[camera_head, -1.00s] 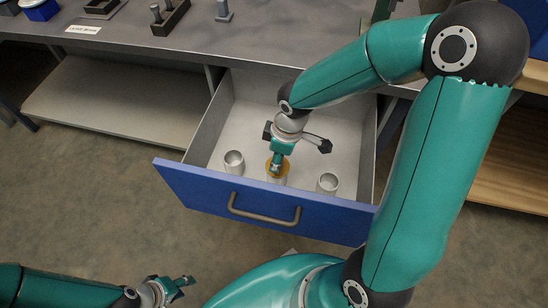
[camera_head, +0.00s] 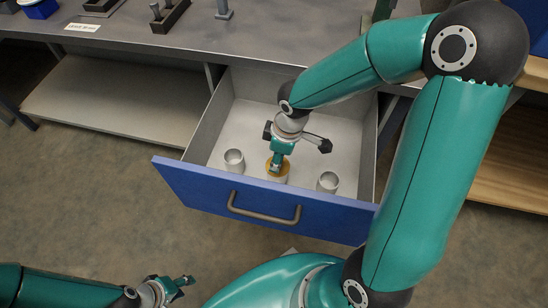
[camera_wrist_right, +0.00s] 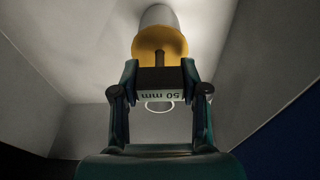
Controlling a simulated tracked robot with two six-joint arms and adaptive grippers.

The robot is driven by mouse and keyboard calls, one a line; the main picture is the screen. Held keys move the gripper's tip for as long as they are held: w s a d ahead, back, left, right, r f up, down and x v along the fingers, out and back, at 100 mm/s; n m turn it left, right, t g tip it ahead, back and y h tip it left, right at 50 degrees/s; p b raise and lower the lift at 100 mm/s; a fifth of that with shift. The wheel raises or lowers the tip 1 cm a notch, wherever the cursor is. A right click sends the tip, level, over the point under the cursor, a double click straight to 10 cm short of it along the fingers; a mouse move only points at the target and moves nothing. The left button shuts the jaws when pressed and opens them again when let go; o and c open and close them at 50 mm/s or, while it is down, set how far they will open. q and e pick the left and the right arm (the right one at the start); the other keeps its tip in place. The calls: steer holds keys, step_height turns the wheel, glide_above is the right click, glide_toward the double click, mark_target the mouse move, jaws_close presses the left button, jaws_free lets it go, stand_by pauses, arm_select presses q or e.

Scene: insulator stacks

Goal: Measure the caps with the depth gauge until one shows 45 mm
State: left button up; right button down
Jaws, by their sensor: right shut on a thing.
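Three pale cylindrical caps stand in the open drawer: the left cap (camera_head: 233,161), the right cap (camera_head: 328,182) and a middle cap (camera_wrist_right: 158,16) under the gauge. My right gripper (camera_head: 276,160) is shut on the depth gauge, whose yellow disc (camera_head: 284,171) lies over the middle cap's top. In the right wrist view, the gauge's dark body (camera_wrist_right: 160,78) is between the fingers of my right gripper (camera_wrist_right: 159,86). Its label reads "50 mm", upside down. My left gripper (camera_head: 183,288) is at the lower left, outside the drawer, with its fingers apart and empty.
The drawer's blue front (camera_head: 205,198) and grey side walls enclose the caps. The grey workbench (camera_head: 275,40) is behind, with dark fixtures (camera_head: 170,17), a blue container (camera_head: 40,9) and a label strip at the upper left. Bare drawer floor lies around the caps.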

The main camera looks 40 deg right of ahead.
steer(key=shift+f, duration=0.1)
steer(key=c, duration=0.5)
jaws_free()
